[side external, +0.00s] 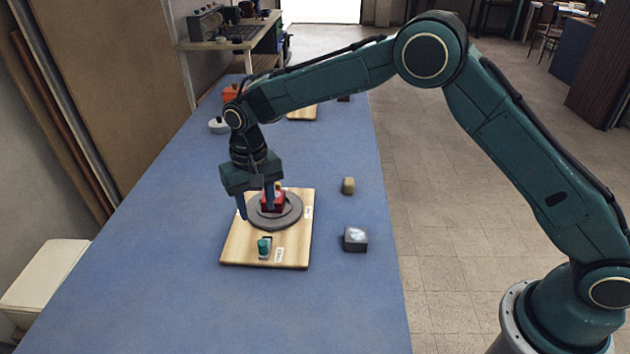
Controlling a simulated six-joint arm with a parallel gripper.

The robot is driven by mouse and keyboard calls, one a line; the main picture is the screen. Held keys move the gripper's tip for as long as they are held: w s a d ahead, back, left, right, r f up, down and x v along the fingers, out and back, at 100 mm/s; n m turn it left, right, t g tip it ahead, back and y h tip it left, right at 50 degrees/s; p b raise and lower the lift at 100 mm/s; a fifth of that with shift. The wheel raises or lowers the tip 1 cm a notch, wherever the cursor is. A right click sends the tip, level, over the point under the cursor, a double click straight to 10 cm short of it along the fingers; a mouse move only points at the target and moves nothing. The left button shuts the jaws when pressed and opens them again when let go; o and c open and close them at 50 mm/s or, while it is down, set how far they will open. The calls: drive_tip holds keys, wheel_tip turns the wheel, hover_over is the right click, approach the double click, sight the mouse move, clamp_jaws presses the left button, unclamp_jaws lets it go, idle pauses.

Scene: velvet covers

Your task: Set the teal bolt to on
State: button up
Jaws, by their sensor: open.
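The teal bolt (264,247) stands near the front edge of a light wooden board (240,252), beside a dark slot and a small white label (279,255). Its lettering is too small to read. Behind the bolt on the same board is a round grey disc (290,215) with a red block (277,203) on it. My gripper (256,213) points down over the disc, behind the bolt and apart from it. Whether a finger touches the block I cannot tell.
A dark grey box (355,239) and a small tan block (348,186) stand right of the board. Farther back are a white round object (219,125), an orange object (230,94) and another board (302,113). The blue table (310,310) is clear in front.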

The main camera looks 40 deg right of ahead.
sight(262, 241)
wheel_tip(262, 241, down, 12)
drive_tip(key=shift+r, duration=0.1)
idle(0.5)
clamp_jaws()
